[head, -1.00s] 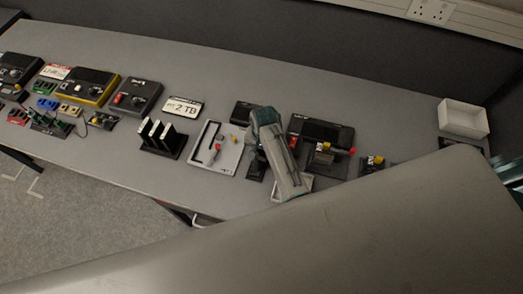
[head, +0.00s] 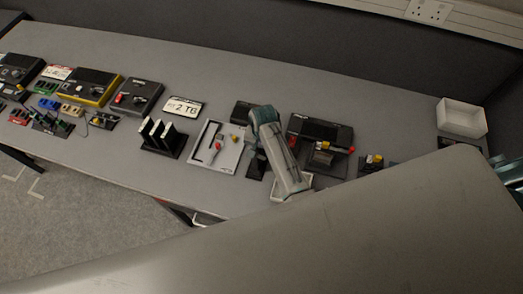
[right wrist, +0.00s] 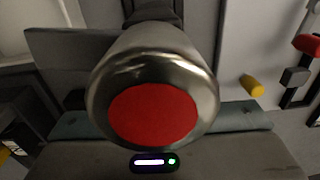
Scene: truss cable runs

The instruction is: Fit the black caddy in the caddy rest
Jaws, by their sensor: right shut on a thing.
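My right gripper (head: 256,160) is low over the bench in the head view, partly hidden by my own teal and grey arm. In the right wrist view it is shut on a metal cylinder with a red round end (right wrist: 153,115), which faces the camera. A black part (right wrist: 150,12) shows behind the cylinder. I cannot tell whether these belong to the black caddy. A small black item shows under the gripper, close beside the white tray (head: 231,160). I cannot make out the caddy rest for certain.
A black rack with upright pale-edged plates (head: 162,139) stands left of the tray. A black device (head: 320,131) with small parts in front is right of my arm. The bench behind is clear.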

